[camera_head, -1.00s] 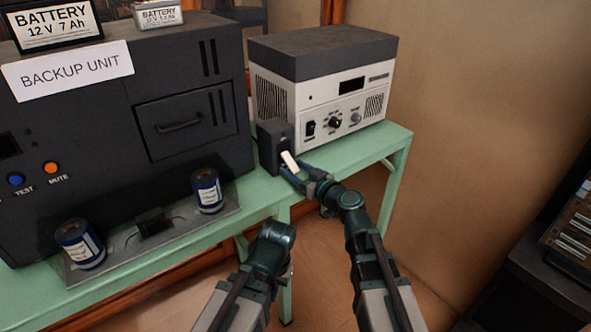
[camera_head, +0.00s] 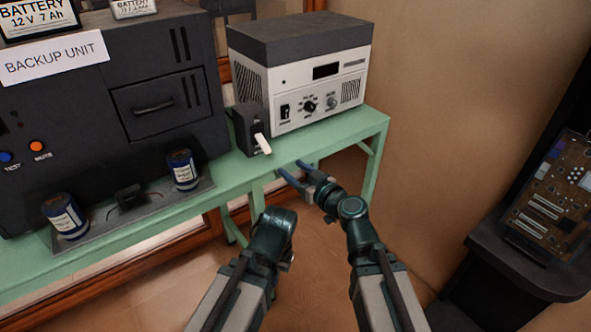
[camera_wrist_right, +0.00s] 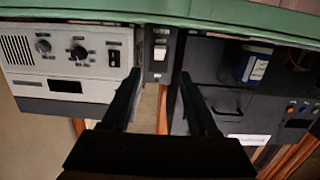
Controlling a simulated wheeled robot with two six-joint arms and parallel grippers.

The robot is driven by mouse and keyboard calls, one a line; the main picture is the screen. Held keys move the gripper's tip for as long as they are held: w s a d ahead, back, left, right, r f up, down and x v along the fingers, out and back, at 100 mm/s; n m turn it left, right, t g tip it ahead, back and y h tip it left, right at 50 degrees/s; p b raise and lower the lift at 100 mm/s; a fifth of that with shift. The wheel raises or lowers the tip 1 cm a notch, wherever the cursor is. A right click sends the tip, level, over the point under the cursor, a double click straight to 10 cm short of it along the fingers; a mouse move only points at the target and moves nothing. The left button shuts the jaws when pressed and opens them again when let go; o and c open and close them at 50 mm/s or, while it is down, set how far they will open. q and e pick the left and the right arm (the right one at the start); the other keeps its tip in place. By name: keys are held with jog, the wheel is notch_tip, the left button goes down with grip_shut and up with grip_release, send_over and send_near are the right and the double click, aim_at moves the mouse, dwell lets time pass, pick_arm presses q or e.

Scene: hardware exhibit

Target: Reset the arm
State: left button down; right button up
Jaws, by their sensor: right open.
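My right gripper (camera_head: 291,174) is open and empty in the head view, in front of the green bench's front edge. It is apart from the small dark switch box (camera_head: 248,126) with a white lever (camera_head: 263,144), which points down and forward. In the right wrist view the two dark fingers (camera_wrist_right: 160,98) are spread, with the switch box (camera_wrist_right: 159,50) beyond and between them. My left arm (camera_head: 270,238) comes up at bottom centre; its fingers are hidden.
The green bench (camera_head: 340,138) carries a white and grey power supply (camera_head: 320,98) and the black backup unit (camera_head: 110,85). Two blue cylinders (camera_head: 183,170) stand on a grey plate. A circuit board (camera_head: 555,190) rests on a dark stand at right. Open floor lies below.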

dwell(0.3)
jog(key=s+d+f+m+g+h, duration=0.1)
jog(key=s+d+f+g+h, duration=0.2)
jog(key=f, duration=0.4)
jog(key=s+d+f+g, duration=0.1)
jog(key=s+f+g, duration=0.25)
jog(key=f, duration=0.25)
jog(key=s+d+f+m+g+h, duration=0.3)
jog(key=s+d, duration=0.1)
jog(key=d, duration=0.3)
jog(key=s+d+f+m+g+h, duration=0.3)
jog(key=s+d+h, duration=0.1)
jog(key=d, duration=0.2)
jog(key=s+a+r+n+p, duration=0.1)
jog(key=s+a+r+p, duration=0.1)
jog(key=r+p, duration=0.4)
jog(key=s+a+r+n+p, duration=0.1)
jog(key=s+a+r+p, duration=0.1)
jog(key=a+r+p, duration=0.3)
jog(key=s+a+r+n+g+h+p, duration=0.1)
jog(key=a+r+p, duration=0.2)
jog(key=r+p, duration=0.6)
jog(key=shift+s+a+r+n+p, duration=0.25)
jog(key=shift+s+n+p, duration=0.05)
jog(key=shift+s+p, duration=0.1)
